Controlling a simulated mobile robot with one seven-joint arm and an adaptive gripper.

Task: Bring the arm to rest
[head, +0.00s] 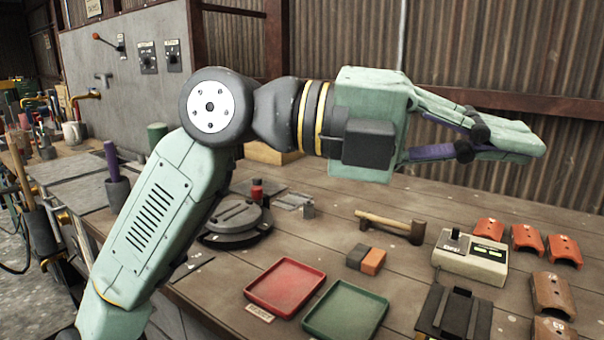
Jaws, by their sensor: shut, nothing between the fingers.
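My arm reaches up from the lower left of the head view, bends at a dark elbow joint, and runs level to the right. My gripper (535,150) is at its end, in the upper right, with the fingers together and nothing held. It points right and is raised well above the wooden bench (405,285), touching nothing. The arm hides parts of the bench's left side and the grey panel behind it.
On the bench are a red tray (286,288), a green tray (345,312), a hammer (393,226), a control box (470,257), a two-tone block (366,259), a round turntable (235,222) and several curved orange and brown pieces (527,238). A corrugated wall (500,50) stands behind.

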